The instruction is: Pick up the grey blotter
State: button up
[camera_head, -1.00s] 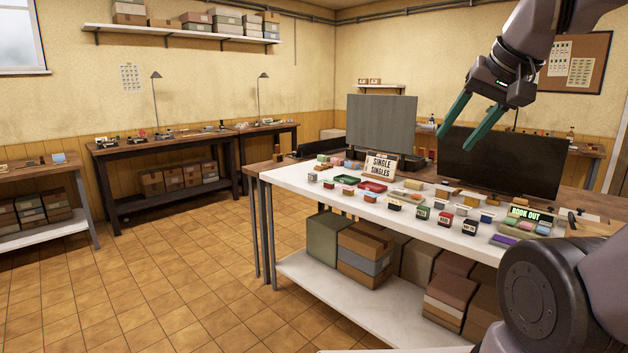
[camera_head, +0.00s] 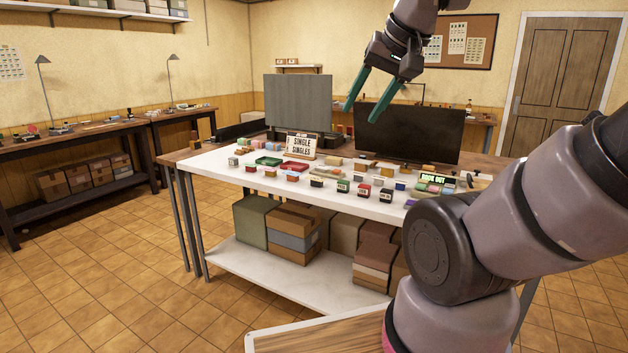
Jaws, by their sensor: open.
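My gripper (camera_head: 363,115) is open and empty. Its two green fingers point down and left, high above the back of the white table (camera_head: 222,178). Many small blocks and stamp-like items stand on the tabletop. I cannot tell which of them, if any, is the grey blotter; they are too small at this distance. A green tray (camera_head: 268,161) and a red tray (camera_head: 297,167) lie at the left part of the table, near a "SINGLE SINGLES" sign (camera_head: 302,146).
A grey panel (camera_head: 298,102) and a black screen (camera_head: 407,136) stand upright along the table's back. A "BOOK OUT" sign (camera_head: 437,179) is at the right, partly near my arm. Boxes (camera_head: 293,233) fill the lower shelf. The tiled floor (camera_head: 100,260) at left is clear.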

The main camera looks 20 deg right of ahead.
aim_at(233, 162)
jog(key=i+j, duration=0.25)
jog(key=i, duration=0.2)
jog(key=i+j+u, duration=0.1)
jog(key=i+j, duration=0.15)
jog(key=i, duration=0.15)
jog(key=i+j, duration=0.25)
jog(key=i, duration=0.2)
jog(key=i+j, duration=0.2)
jog(key=i, duration=0.2)
jog(key=i+j+u, duration=0.1)
jog(key=i+j, duration=0.15)
jog(key=i, duration=0.2)
jog(key=i+j, duration=0.2)
jog(key=i, duration=0.25)
